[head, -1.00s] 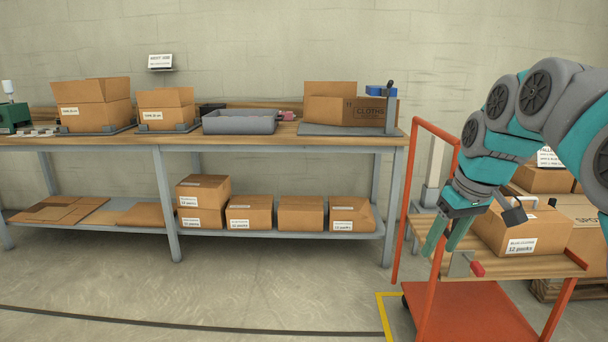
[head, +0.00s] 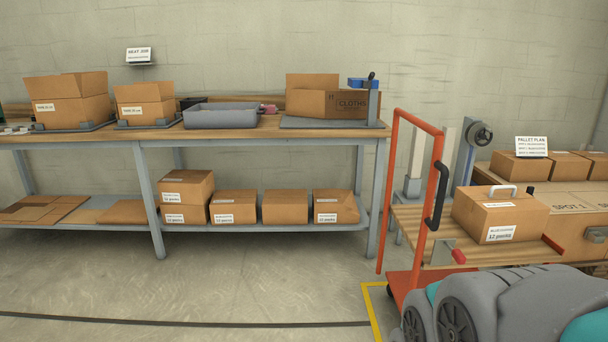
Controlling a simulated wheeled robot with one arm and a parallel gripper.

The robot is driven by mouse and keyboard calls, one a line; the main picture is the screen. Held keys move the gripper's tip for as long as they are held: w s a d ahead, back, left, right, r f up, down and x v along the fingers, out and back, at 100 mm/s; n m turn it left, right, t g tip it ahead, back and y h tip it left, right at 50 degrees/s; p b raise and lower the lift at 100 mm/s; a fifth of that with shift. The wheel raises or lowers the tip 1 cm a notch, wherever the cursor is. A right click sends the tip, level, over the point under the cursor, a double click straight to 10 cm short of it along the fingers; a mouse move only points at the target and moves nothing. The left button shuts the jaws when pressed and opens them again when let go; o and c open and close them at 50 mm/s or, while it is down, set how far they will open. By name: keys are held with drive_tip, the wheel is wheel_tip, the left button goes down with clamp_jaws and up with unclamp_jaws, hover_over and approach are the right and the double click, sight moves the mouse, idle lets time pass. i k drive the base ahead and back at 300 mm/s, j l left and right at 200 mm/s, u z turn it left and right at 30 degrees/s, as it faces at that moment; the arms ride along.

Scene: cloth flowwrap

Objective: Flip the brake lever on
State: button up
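An orange cart (head: 395,190) with a wooden deck (head: 420,222) stands right of the workbench. A small lever with a red knob (head: 459,256) on a grey plate sits at the deck's front left edge, and looks like the brake lever. Its knob points to the right and down; I cannot tell on from off. My gripper is out of view. Only grey and teal links of my arm show at the bottom right, hiding much of the cart's lower front. Nothing of mine is seen touching the lever.
A carton with a white handle (head: 500,215) rests on the cart deck. A black grip (head: 436,195) is on the cart's upright frame. The workbench (head: 250,133) with boxes is at left. Large cartons (head: 575,205) stand behind the cart. Floor at left front is clear.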

sight(457, 255)
drive_tip(key=z, duration=1.05)
